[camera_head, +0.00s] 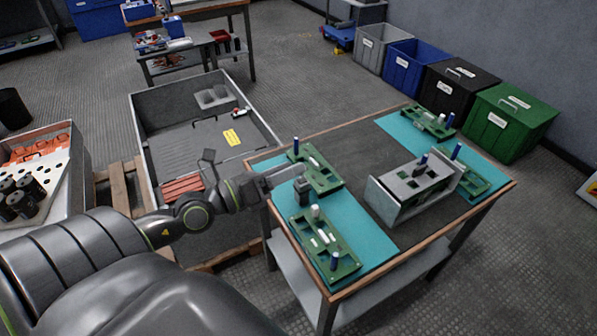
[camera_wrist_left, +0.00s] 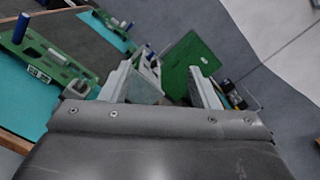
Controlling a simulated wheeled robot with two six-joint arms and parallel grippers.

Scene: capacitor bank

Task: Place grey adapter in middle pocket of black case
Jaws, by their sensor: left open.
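My left gripper (camera_head: 287,178) is open at the left edge of the table, beside a green board (camera_head: 322,178) on the teal mat. In the left wrist view its two fingers (camera_wrist_left: 163,88) stand apart with nothing clearly gripped between them. A small dark grey block (camera_head: 303,190) stands beside the gripper; a grey block (camera_wrist_left: 77,89) also shows next to a green board in the left wrist view. I cannot tell whether either is the grey adapter. I cannot make out a black case with pockets. My right gripper is not in view.
The table (camera_head: 352,152) holds several green boards with blue and white cylinders, and a grey slotted fixture (camera_head: 408,188). A large grey crate (camera_head: 150,115) stands left of the table. Blue (camera_head: 408,68), black (camera_head: 452,88) and green (camera_head: 505,120) bins line the wall.

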